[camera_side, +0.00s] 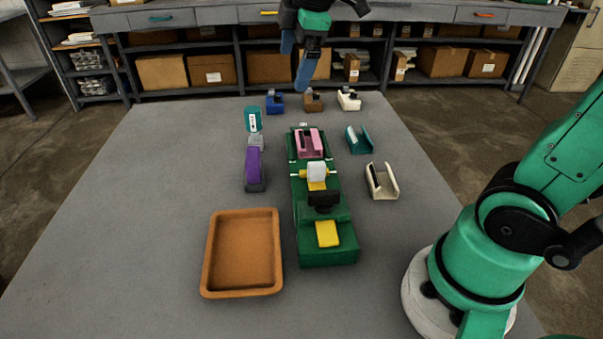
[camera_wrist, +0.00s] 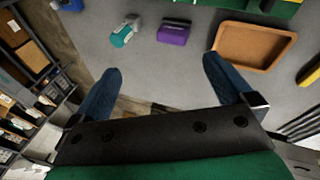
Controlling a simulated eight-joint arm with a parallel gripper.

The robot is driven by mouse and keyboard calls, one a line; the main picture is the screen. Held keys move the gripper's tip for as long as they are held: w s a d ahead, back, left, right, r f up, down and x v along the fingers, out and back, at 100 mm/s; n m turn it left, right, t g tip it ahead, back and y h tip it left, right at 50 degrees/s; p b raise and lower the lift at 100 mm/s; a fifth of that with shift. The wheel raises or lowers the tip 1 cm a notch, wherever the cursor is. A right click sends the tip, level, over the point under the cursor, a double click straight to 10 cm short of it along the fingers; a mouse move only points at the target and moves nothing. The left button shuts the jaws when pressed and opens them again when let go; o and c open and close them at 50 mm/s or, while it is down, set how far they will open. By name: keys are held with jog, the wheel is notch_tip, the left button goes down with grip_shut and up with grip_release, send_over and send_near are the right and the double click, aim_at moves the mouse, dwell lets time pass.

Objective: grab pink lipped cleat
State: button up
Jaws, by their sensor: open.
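The pink lipped cleat (camera_side: 309,142) sits at the far end of a long green fixture (camera_side: 323,205) in the middle of the table, in the side view. My gripper (camera_side: 302,70) is raised beyond the table's far edge, well apart from the cleat. Its two blue fingers are spread wide and empty in the wrist view (camera_wrist: 160,82). The pink cleat does not show in the wrist view; only a bit of green shows at its top edge.
A teal cleat (camera_side: 358,139) and a cream one (camera_side: 382,181) stand right of the fixture. An orange tray (camera_side: 243,252) lies front left. Blue, brown (camera_side: 314,101) and white pieces line the far edge.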

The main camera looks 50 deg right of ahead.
jog(key=s+a+f+m+t, duration=0.1)
jog(key=s+a+f+m, duration=0.1)
jog(key=f+m, duration=0.3)
jog(key=s+a+f+m+t, duration=0.2)
jog(key=s+f+m, duration=0.2)
jog(key=m, duration=0.2)
jog(key=shift+s+a+f+y, duration=0.25)
jog(key=shift+s+f+y, duration=0.05)
jog(key=shift+f, duration=0.1)
jog(key=m+g+h, duration=0.1)
jog(key=m+g, duration=0.5)
jog(key=m, duration=0.3)
send_over(308, 145)
jog(key=a, duration=0.1)
jog(key=f, duration=0.1)
jog(key=s+f, duration=0.1)
jog(key=f, duration=0.1)
jog(key=shift+a+f, duration=0.1)
jog(key=shift+f, duration=0.05)
jog(key=shift+w+d+f, duration=0.15)
jog(key=shift+d+f, duration=0.1)
jog(key=shift+f, duration=0.3)
jog(key=shift+w+d+f, duration=0.1)
jog(key=shift+f, duration=1.1)
jog(key=shift+w+d+f, duration=0.1)
jog(key=shift+f, duration=1.1)
jog(key=c, duration=1.3)
